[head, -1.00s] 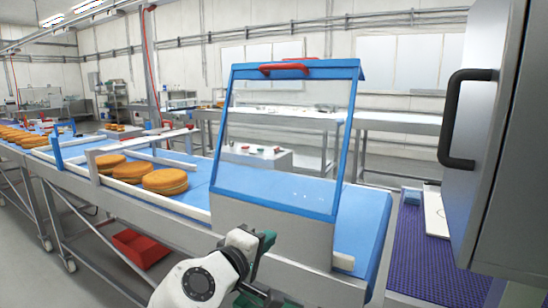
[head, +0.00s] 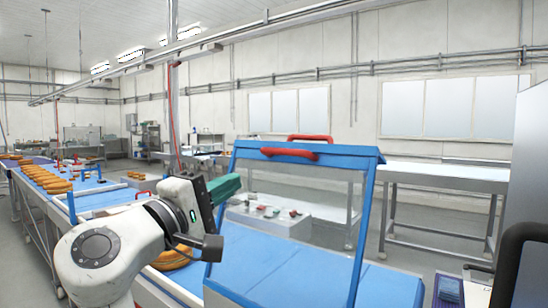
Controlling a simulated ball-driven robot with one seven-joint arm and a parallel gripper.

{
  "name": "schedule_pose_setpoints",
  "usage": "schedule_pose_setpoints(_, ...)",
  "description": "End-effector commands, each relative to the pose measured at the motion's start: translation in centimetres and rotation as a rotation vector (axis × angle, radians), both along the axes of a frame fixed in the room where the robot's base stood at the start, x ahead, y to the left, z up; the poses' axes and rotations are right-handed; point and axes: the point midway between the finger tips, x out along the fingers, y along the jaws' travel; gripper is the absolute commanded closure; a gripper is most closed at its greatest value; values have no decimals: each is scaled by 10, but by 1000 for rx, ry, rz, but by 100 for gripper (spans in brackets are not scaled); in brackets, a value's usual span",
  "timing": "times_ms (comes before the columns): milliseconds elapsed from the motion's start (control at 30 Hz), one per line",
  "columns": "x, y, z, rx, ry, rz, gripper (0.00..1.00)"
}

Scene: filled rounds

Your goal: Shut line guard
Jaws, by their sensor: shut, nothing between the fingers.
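The line guard is a clear panel in a blue frame (head: 368,205) that stands steeply over the blue conveyor belt (head: 262,262). A red handle (head: 290,154) runs along its blue top bar, and a second red handle (head: 310,138) shows just behind it. My gripper (head: 229,187), with green at its tip, is shut and empty. It is at the left of the guard's frame, below the level of the handles. I cannot tell whether it touches the frame.
A control box with buttons (head: 268,217) stands behind the guard. A steel table (head: 447,176) is at the back right. A grey cabinet (head: 535,150) edges the right side.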

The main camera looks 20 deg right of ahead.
Motion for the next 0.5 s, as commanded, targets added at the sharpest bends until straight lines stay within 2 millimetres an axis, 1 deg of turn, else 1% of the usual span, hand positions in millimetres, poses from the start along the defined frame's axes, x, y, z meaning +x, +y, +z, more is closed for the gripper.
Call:
schedule_pose_setpoints(167,10,-14,6,1,1,-3,100)
schedule_pose_setpoints(500,48,-66,22,1,1,-4,100)
